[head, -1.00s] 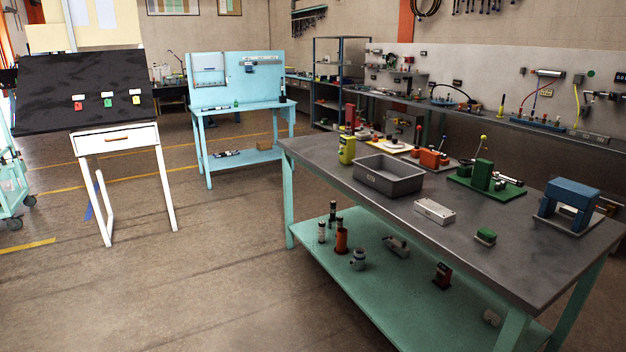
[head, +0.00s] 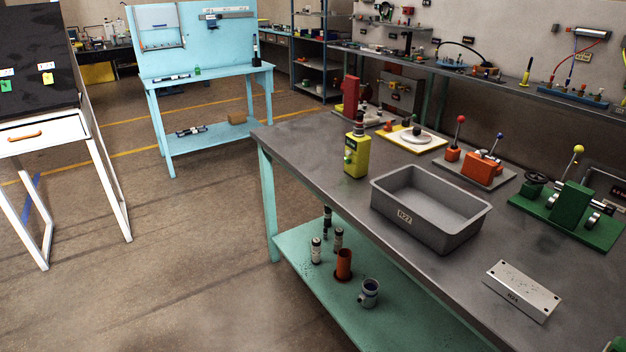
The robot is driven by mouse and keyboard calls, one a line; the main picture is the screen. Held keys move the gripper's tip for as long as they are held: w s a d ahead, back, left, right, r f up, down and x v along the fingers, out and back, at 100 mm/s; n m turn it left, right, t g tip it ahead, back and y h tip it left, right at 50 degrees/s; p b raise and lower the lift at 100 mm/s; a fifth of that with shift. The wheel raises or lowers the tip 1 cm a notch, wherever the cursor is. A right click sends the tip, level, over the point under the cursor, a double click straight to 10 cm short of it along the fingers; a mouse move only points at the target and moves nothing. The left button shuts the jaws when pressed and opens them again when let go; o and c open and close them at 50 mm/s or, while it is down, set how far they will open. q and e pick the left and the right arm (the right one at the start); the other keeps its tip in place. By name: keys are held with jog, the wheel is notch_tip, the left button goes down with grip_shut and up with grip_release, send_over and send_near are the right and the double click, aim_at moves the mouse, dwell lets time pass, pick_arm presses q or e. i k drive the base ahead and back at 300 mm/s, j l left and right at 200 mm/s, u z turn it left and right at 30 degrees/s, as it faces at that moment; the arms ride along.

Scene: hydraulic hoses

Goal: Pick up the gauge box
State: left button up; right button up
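I cannot tell for certain which thing is the gauge box. A flat light-grey box (head: 522,290) with a small label and holes in its top lies near the front edge of the grey workbench (head: 330,165). An open grey bin (head: 405,217) with a label on its front stands left of it, and a yellow box-shaped device (head: 356,155) with a dark top stands upright farther left. Neither of my grippers is in view.
The lower shelf (head: 300,258) holds several cylinders and fittings. A white drawer table (head: 60,130) and a light-blue bench (head: 205,80) stand left. The floor between is open.

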aim_at(357, 142)
jog(key=i+j+z, duration=0.25)
jog(key=i, duration=0.25)
jog(key=i+j+z, duration=0.15)
jog(key=i+z, duration=0.15)
jog(key=i, duration=0.2)
jog(key=i+j+z, duration=0.15)
jog(key=z, duration=0.25)
jog(key=i+j+z, duration=0.1)
jog(key=j+z, duration=0.25)
jog(key=i+j+z, duration=0.1)
jog(key=z, duration=0.3)
jog(key=i+j+z, duration=0.1)
jog(key=j, duration=0.55)
jog(key=i+j+z, duration=0.15)
jog(key=j, duration=0.5)
jog(key=j+z, duration=0.1)
jog(key=j, duration=0.6)
